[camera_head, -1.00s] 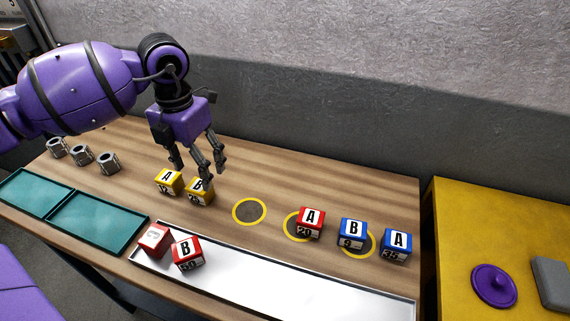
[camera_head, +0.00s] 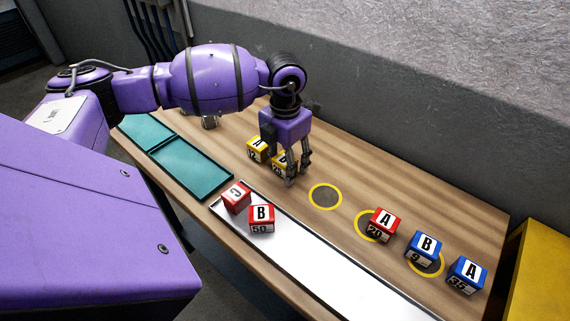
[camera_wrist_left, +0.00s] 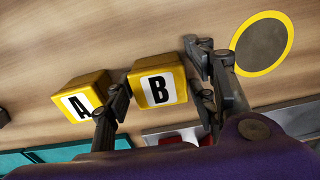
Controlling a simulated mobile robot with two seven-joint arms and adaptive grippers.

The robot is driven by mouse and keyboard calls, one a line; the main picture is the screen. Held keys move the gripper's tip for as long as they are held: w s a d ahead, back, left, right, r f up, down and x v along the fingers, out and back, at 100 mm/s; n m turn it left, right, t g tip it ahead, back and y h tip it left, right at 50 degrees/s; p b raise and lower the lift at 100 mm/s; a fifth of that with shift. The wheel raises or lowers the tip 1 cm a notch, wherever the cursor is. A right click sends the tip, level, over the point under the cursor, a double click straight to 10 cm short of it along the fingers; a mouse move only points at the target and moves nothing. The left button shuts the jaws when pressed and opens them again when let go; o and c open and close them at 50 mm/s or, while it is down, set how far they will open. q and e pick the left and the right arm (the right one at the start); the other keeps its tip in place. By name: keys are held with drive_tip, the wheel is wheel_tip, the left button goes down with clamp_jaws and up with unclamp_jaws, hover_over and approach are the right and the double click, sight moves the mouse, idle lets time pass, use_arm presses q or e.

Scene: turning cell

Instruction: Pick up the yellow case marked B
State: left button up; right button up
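The yellow case marked B (camera_head: 279,163) stands on the wooden table, partly hidden behind my fingers in the head view. In the left wrist view its top with the black B (camera_wrist_left: 156,89) shows clearly. My left gripper (camera_head: 288,166) is open and low over it. One finger lies between this case and the yellow case marked A (camera_head: 257,149). The other fingers are on the far side, with a small gap showing to the case. The yellow A case also shows in the left wrist view (camera_wrist_left: 80,98), close beside B. My right gripper is not in view.
A yellow-ringed dark spot (camera_head: 325,197) is empty beside the gripper. A red A case (camera_head: 382,225) and two blue cases (camera_head: 423,247) stand further right. A white tray (camera_head: 330,265) holds two red cases (camera_head: 261,219). Teal trays (camera_head: 190,168) lie at the left.

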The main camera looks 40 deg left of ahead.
use_arm(q)
drive_tip(key=c, duration=0.8)
